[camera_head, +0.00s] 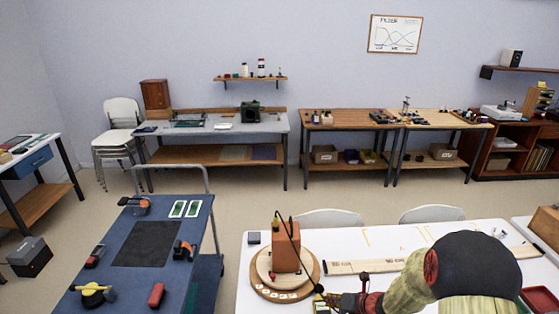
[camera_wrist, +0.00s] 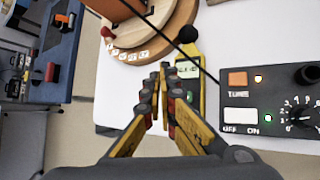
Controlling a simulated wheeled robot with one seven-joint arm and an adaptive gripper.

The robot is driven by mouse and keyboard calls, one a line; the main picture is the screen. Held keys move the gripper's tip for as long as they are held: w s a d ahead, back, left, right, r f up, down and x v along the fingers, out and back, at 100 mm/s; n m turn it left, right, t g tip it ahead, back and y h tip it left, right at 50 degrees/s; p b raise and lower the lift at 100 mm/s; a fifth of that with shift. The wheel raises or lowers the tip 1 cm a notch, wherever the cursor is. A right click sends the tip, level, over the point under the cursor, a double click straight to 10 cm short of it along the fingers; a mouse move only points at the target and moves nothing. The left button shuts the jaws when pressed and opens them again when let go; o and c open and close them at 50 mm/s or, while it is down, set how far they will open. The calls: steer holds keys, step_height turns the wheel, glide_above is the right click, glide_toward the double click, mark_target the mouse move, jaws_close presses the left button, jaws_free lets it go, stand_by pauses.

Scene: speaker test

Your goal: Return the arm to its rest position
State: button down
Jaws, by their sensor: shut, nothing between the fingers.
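My gripper (camera_head: 345,301) is low over the near part of the white table (camera_head: 470,236) in the head view, just right of the round wooden turntable (camera_head: 262,283). My arm reaches in from the lower right. In the wrist view my gripper (camera_wrist: 164,70) has its yellow and grey fingers together, with nothing between them. A yellow handheld meter (camera_wrist: 186,88) with a small display lies just beyond and right of the fingertips, partly hidden by them. I cannot tell whether the fingers touch it.
An orange-brown speaker box (camera_head: 286,247) stands on the turntable, with a black cable arching from it. A black control box (camera_wrist: 272,100) with knobs sits right of my fingers. A wooden ruler board (camera_head: 375,265) lies behind my gripper. A blue cart (camera_head: 192,258) stands left.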

steer(key=s+a+r+n+g+y, duration=0.1)
steer(key=s+a+r+n+g, duration=0.25)
steer(key=s+n, duration=0.6)
steer(key=s+a+r+n+g, duration=0.25)
steer(key=s+r+n, duration=0.35)
steer(key=n, duration=0.6)
steer(key=s+d+r+n+t+h, duration=0.2)
steer(key=s+r+n, duration=0.5)
steer(key=r, duration=0.4)
steer(key=s+d+r+n+t+h, duration=0.2)
steer(key=s+r+n, duration=0.5)
steer(key=r, duration=0.5)
steer(key=shift+s+d+r+n+h, duration=0.15)
steer(key=shift+s+d+n+h, duration=0.25)
steer(key=shift+d+n+h, duration=0.55)
steer(key=shift+a+h, duration=0.25)
steer(key=shift+a, duration=0.05)
steer(key=shift+d, duration=0.1)
